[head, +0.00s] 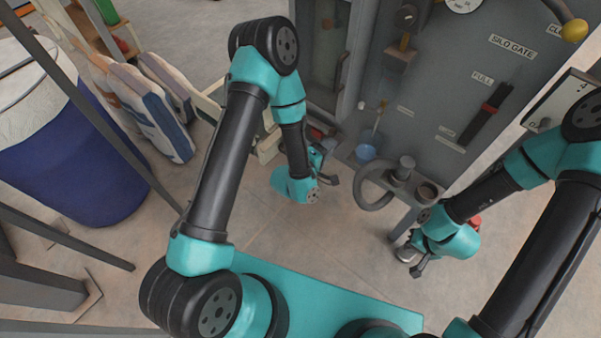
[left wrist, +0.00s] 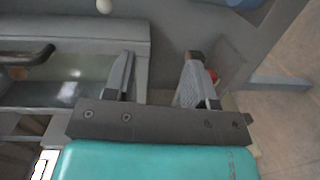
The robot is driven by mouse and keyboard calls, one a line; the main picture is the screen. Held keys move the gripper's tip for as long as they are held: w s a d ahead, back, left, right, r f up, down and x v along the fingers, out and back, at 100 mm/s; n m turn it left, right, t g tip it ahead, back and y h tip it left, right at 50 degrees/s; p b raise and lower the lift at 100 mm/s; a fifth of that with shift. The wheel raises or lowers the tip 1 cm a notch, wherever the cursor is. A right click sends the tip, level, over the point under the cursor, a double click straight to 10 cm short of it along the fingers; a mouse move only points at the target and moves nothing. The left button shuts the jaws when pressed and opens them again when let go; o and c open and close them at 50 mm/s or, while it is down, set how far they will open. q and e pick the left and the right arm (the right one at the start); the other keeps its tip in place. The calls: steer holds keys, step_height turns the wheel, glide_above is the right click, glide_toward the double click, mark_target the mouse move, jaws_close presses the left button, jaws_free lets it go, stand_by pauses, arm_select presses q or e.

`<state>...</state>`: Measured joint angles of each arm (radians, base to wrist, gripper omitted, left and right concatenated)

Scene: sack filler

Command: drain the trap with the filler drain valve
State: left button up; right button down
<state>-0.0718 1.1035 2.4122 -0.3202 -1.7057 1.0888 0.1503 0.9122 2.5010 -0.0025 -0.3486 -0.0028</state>
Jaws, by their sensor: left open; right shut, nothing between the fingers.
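My left gripper (head: 328,168) is low beside the grey filler cabinet (head: 425,115), near its lower left part. In the left wrist view its two fingers (left wrist: 160,78) are apart with nothing held between them. A small red part (left wrist: 212,76) shows just behind the right-hand finger, partly hidden; I cannot tell if it is the drain valve handle. No label for the drain valve or trap is readable. My right gripper (head: 413,262) is shut and empty, low over the floor at the right. A red part (head: 475,222) shows behind my right arm.
A grey handwheel (head: 373,188) and a small shelf with cups (head: 404,168) stick out between my arms. A blue cup (head: 366,152) hangs at the cabinet. Sacks (head: 150,110) and a blue drum (head: 70,150) stand left. Floor in front is clear.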

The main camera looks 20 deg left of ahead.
arm_select(q)
steer(key=s+a+f+m+g+y, duration=0.3)
steer(key=s+a+f+m+g, duration=0.2)
steer(key=s+a+f+g, duration=0.1)
steer(key=shift+s+a+f+m+g, duration=0.35)
steer(key=shift+f+g, duration=0.25)
steer(key=shift+f, duration=0.55)
steer(key=shift+w, duration=0.1)
steer(key=shift+c, duration=0.3)
